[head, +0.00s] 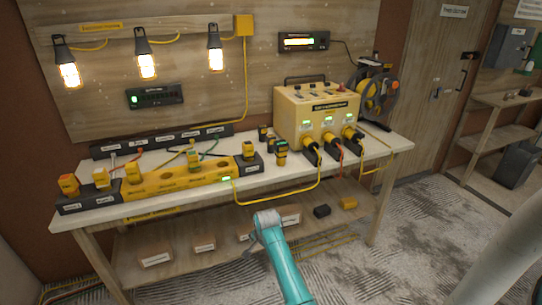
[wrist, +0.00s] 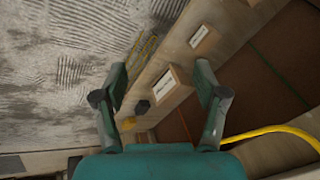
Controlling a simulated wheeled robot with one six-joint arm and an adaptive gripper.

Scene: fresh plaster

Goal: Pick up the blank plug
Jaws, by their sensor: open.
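Several yellow-and-black plugs stand on the white-topped bench (head: 215,198) in the head view. I cannot tell which one is the blank plug; the labels are too small to read. My gripper (wrist: 160,95) shows in the wrist view, with its two fingers wide apart and nothing between them. It points down past the bench's front, toward the lower shelf. In the head view only my teal arm shows clearly.
The lower shelf holds cardboard boxes (head: 156,259), a black block (head: 322,211) and a yellow block (head: 348,203). A yellow power box (head: 316,112) with plugged cables stands at the bench's right. A yellow cable (head: 290,203) loops along the front edge. Three lit lamps (head: 147,66) hang behind.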

